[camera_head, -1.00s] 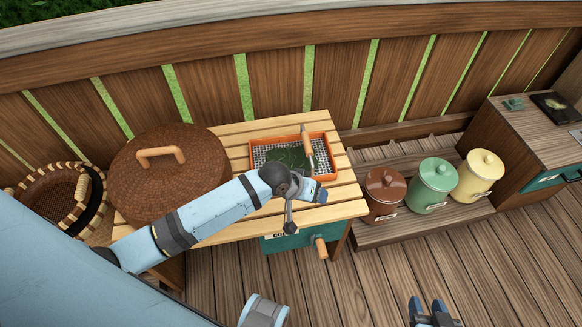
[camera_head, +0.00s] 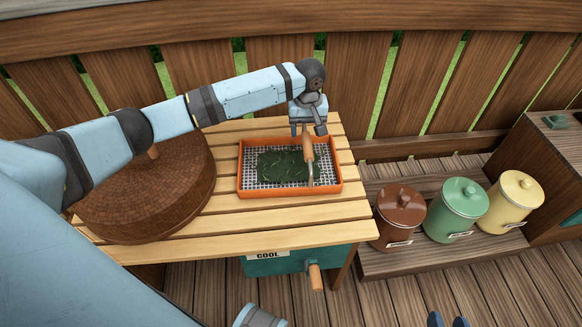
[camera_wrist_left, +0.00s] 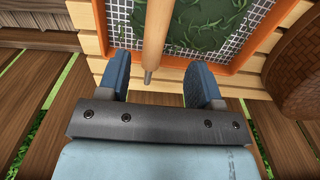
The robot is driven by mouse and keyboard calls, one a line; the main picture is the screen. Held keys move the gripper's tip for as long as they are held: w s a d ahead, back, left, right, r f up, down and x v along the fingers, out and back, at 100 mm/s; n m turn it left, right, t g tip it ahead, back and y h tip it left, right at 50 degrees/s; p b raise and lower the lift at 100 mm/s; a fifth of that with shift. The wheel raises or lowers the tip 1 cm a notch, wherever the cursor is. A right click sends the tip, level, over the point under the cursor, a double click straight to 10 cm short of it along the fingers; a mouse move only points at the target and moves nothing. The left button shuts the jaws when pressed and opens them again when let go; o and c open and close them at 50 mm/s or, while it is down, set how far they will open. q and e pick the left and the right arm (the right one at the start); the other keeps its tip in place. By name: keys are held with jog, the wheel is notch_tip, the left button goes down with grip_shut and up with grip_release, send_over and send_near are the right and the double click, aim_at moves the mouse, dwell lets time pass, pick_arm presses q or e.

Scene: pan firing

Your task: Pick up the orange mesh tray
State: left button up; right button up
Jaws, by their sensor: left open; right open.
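The orange mesh tray (camera_head: 270,193) sits on the slatted wooden table, with dark green leaves (camera_head: 285,165) spread on its mesh. A tool with a wooden handle (camera_head: 308,148) lies over its right part, the handle crossing the far rim. My left gripper (camera_head: 307,128) is open and empty at the tray's far edge, pointing down. In the left wrist view, the handle (camera_wrist_left: 156,35) reaches between the spread fingertips (camera_wrist_left: 159,72), and the tray's orange rim (camera_wrist_left: 188,60) shows just beyond them. My right gripper (camera_head: 447,321) is open at the bottom edge, far from the tray.
A round brown lid (camera_head: 145,200) is left of the tray, under my left arm. Brown (camera_head: 400,215), green (camera_head: 457,210) and cream (camera_head: 513,203) canisters stand on a low shelf at right. A wooden fence (camera_head: 355,75) runs behind the table.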

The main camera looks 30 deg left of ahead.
aim_at(308, 143)
pick_arm(q)
notch_tip(308, 143, down, 4)
jog(key=shift+d+f+b, duration=0.1)
jog(key=shift+b, duration=0.35)
jog(key=f+b, duration=0.1)
jog(key=f, duration=0.1)
jog(key=f+b, duration=0.1)
jog(key=f, duration=0.1)
jog(key=shift+w+d+f, duration=0.15)
jog(key=shift+w+f, duration=0.05)
jog(key=shift+f, duration=0.25)
pick_arm(e)
jog(key=w+a+r+t+y, duration=0.2)
jog(key=a+r+t, duration=0.1)
jog(key=r, duration=0.3)
jog(key=shift+y, duration=0.3)
jog(key=shift+w, duration=0.1)
pick_arm(q)
grip_shut()
